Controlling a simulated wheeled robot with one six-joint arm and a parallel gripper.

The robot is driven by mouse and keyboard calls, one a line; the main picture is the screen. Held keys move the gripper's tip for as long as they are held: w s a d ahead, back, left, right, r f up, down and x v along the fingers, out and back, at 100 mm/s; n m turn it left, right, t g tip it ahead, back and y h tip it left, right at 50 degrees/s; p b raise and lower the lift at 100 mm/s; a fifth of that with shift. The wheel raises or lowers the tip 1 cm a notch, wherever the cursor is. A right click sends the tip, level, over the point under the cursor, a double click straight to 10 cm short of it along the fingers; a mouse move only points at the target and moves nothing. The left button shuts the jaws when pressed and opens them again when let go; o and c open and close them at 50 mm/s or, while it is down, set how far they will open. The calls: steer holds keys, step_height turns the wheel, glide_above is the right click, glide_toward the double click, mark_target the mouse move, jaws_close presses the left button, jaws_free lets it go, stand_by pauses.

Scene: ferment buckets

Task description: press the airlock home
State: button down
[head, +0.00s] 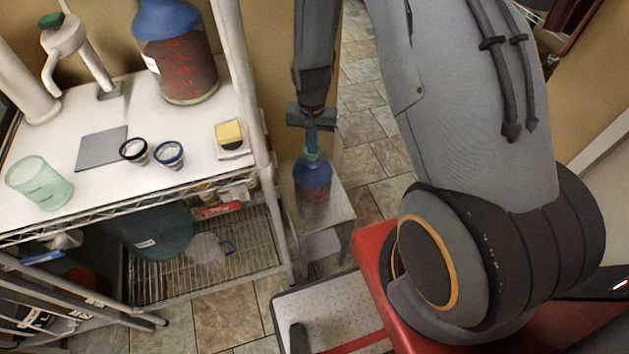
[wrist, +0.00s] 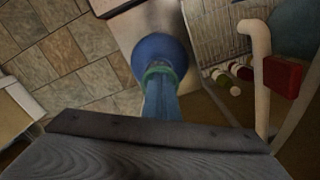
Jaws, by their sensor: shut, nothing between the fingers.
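A small jug (head: 313,182) with a blue shoulder and dark contents stands upright on a low pale stand (head: 338,209). Its blue top also shows in the wrist view (wrist: 155,48). A blue, tube-like airlock (head: 312,139) stands upright in the neck, with a teal ring (head: 313,154) around its base. My gripper (head: 311,118) is shut and empty, pointing down directly over the airlock. In the wrist view the dark fingers (wrist: 160,134) cover the airlock's near end. I cannot tell whether they touch it or how deep it sits.
A white-topped wire shelf at left holds a large blue-topped jug (head: 178,62), a green glass (head: 40,182), a grey square (head: 102,147), two small dark-rimmed cups and a yellow sponge (head: 229,133). Its post (head: 244,85) rises close left of the stand. Tiled floor lies behind.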

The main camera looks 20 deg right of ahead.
steer(key=shift+r, duration=0.35)
stand_by(0.3)
step_height(320, 180, up, 9)
steer(key=p, duration=0.6)
stand_by(0.9)
steer(key=shift+r, duration=0.1)
steer(key=s+r+n+t+b, duration=0.1)
steer(key=s+r+n+b, duration=0.4)
steer(key=s+r, duration=1)
steer(key=shift+r+n+b, duration=0.15)
steer(key=shift+n+b, duration=0.25)
steer(key=shift+n, duration=0.1)
steer(key=shift+a, duration=0.1)
stand_by(1.2)
